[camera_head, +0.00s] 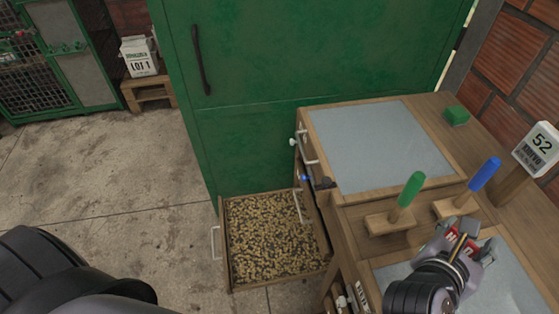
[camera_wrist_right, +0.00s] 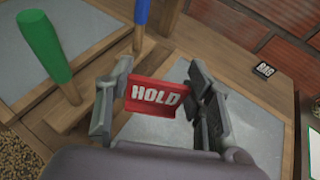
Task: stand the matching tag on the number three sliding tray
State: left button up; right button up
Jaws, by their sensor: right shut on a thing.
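My right gripper (camera_head: 464,243) is shut on a red tag with the word HOLD in white. In the right wrist view the red tag (camera_wrist_right: 158,97) sits upright between the two fingers, its lettering facing the camera. The gripper is above the near right part of the wooden workbench. An open sliding tray (camera_head: 275,236) full of beans extends from the bench's left side; no number is readable on it. My left gripper is out of view; only a dark part of my left arm shows at lower left.
A green handle (camera_head: 408,190) and a blue handle (camera_head: 485,174) stand on wooden blocks near the gripper. A 52 sign (camera_head: 538,148) stands at right. A grey panel (camera_head: 377,145) on the bench is clear. A green cabinet (camera_head: 300,60) stands behind the tray.

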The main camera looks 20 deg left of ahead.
aim_at(253, 236)
jog(key=j+u, duration=0.1)
jog(key=u, duration=1.25)
jog(key=i+j+u, duration=0.1)
jog(key=j+u, duration=0.15)
jog(key=j, duration=0.3)
